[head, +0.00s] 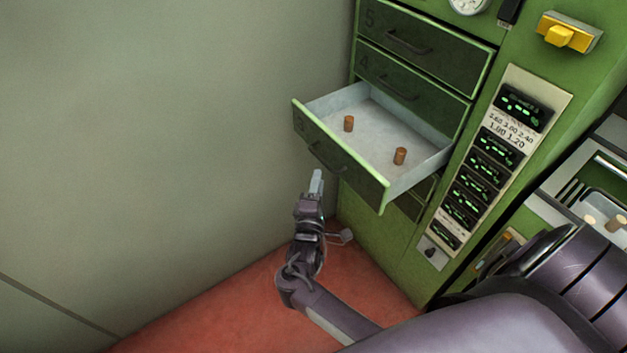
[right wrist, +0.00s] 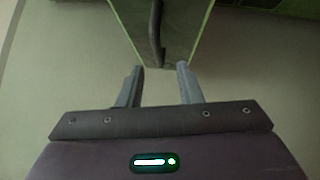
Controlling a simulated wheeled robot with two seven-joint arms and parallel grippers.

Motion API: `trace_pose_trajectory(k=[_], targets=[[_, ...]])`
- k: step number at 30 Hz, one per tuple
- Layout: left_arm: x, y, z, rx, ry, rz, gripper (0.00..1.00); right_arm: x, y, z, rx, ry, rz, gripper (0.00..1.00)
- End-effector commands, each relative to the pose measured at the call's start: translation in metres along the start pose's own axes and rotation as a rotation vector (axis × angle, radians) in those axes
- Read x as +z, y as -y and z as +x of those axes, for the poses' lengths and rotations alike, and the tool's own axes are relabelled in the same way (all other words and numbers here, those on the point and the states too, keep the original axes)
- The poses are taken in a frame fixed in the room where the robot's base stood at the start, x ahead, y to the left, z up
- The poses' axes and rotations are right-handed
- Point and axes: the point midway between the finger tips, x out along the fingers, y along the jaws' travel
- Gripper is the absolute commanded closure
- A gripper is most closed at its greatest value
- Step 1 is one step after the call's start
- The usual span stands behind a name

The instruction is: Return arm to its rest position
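My right gripper (head: 316,183) is in front of the open drawer (head: 385,192) of a green cabinet, just below its front panel. In the right wrist view my right gripper (right wrist: 160,84) has its fingers apart with nothing between them. The drawer's front (right wrist: 185,25) and its dark handle (right wrist: 155,35) are just beyond the fingertips, apart from them as far as I can see. Two brown cork stoppers, one on the left (head: 349,123) and one on the right (head: 400,156), stand in the drawer. My left gripper is not in view.
The green cabinet (head: 470,60) has closed drawers above the open one and a panel of displays (head: 485,165) at right. A tray (head: 597,190) with pale pieces is at the far right. A plain wall (head: 150,130) and red floor (head: 240,310) lie to the left.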

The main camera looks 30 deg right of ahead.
Motion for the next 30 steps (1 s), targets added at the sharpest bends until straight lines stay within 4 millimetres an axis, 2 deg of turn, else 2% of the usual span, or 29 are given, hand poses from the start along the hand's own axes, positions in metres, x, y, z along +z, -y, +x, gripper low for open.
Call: trace_pose_trajectory(k=[3,8,11,14,17,18,20,21,23,24,26,27,29,30], targets=[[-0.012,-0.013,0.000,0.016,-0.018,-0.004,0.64,0.000,0.000,0.000,0.000,0.000,0.000,0.68],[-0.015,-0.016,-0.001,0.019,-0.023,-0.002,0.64,-0.001,0.005,-0.002,-0.010,-0.009,0.007,0.68],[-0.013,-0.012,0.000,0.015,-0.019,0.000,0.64,-0.005,0.031,-0.009,-0.068,-0.054,0.047,0.68],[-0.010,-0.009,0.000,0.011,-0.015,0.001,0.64,-0.011,0.083,-0.029,-0.197,-0.131,0.137,0.68],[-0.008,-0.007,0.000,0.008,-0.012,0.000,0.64,-0.011,0.149,-0.064,-0.390,-0.194,0.250,0.68],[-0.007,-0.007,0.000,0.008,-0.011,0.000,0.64,-0.008,0.176,-0.081,-0.474,-0.208,0.295,0.68],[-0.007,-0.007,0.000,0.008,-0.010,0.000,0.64,-0.003,0.213,-0.108,-0.601,-0.213,0.359,0.68],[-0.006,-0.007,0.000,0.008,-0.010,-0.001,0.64,0.004,0.236,-0.128,-0.686,-0.208,0.396,0.68],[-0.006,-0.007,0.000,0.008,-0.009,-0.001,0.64,0.015,0.269,-0.158,-0.811,-0.188,0.448,0.68],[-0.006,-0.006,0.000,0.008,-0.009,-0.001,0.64,0.024,0.289,-0.181,-0.896,-0.166,0.480,0.68],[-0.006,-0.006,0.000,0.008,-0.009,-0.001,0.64,0.040,0.316,-0.214,-1.018,-0.122,0.524,0.68],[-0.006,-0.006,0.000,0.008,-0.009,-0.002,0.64,0.053,0.333,-0.238,-1.098,-0.083,0.548,0.68],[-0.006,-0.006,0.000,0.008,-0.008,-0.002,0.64,0.072,0.354,-0.272,-1.212,-0.018,0.580,0.68],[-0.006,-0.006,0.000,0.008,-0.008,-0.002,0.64,0.086,0.366,-0.296,-1.285,0.032,0.598,0.68]])
